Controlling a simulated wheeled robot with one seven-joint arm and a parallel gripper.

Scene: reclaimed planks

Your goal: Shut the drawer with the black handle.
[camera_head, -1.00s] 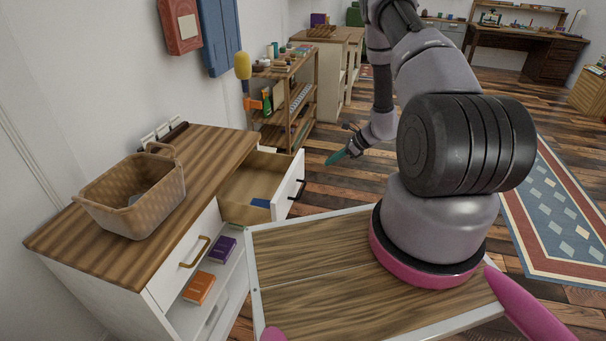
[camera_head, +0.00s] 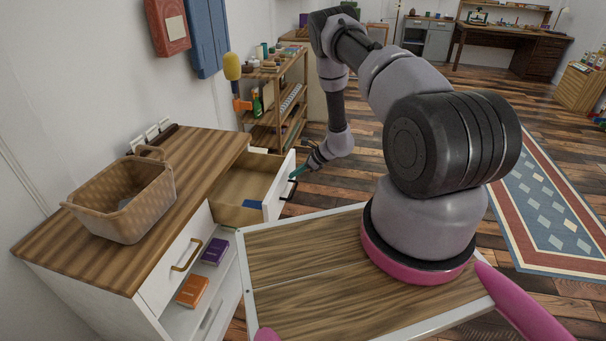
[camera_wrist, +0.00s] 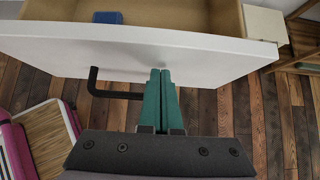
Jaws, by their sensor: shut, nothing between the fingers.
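The drawer (camera_head: 272,203) with the black handle stands pulled out of the white cabinet, with a blue item (camera_head: 252,204) inside. Its white front also shows in the wrist view (camera_wrist: 215,62), with the black handle (camera_wrist: 112,94) left of my fingers. My gripper (camera_head: 296,173) is shut and empty, at the outer face of the drawer front. In the wrist view its green fingertips (camera_wrist: 160,74) overlap the front just right of the handle; I cannot tell whether they touch it.
The cabinet's wooden top (camera_head: 80,240) holds a woven basket (camera_head: 125,200). A shelf unit (camera_head: 285,100) stands behind.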

